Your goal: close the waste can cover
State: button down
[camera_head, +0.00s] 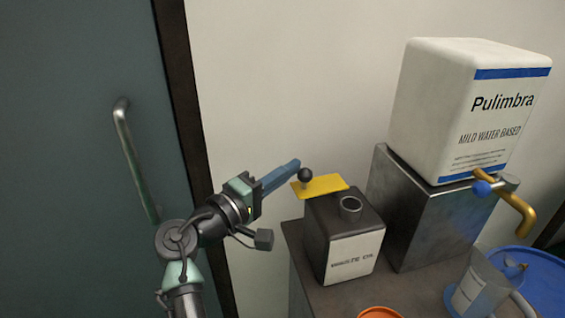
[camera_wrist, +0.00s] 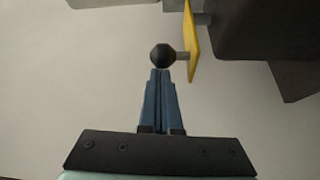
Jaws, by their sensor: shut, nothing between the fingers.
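The waste can (camera_head: 345,235) is a dark box with a white label, standing on a dark cabinet; its round neck (camera_head: 350,207) on top is uncovered. The yellow cover (camera_head: 325,186) is swung open at the can's back left edge, with a black ball knob (camera_head: 305,175) on its left side. In the wrist view the cover (camera_wrist: 190,42) shows edge-on and the knob (camera_wrist: 163,55) sits just beyond my fingertips. My gripper (camera_head: 296,164) has blue fingers, shut and empty, with the tips right at the knob; it also shows in the wrist view (camera_wrist: 160,73). Whether they touch the knob is unclear.
A white Pulimbra container (camera_head: 440,110) stands on a metal stand (camera_head: 415,220) right of the can, with a brass tap (camera_head: 515,205). A clear jug (camera_head: 480,290) and a blue drum (camera_head: 540,280) are at lower right. A door with a handle (camera_head: 135,160) is at left.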

jog(key=shift+s+r, duration=0.1)
jog(key=shift+s, duration=0.05)
dwell(0.3)
jog(key=shift+s+d+n+t+y+p, duration=0.1)
jog(key=shift+s+n+t+y+p, duration=0.15)
jog(key=shift+n+t+y+p, duration=0.25)
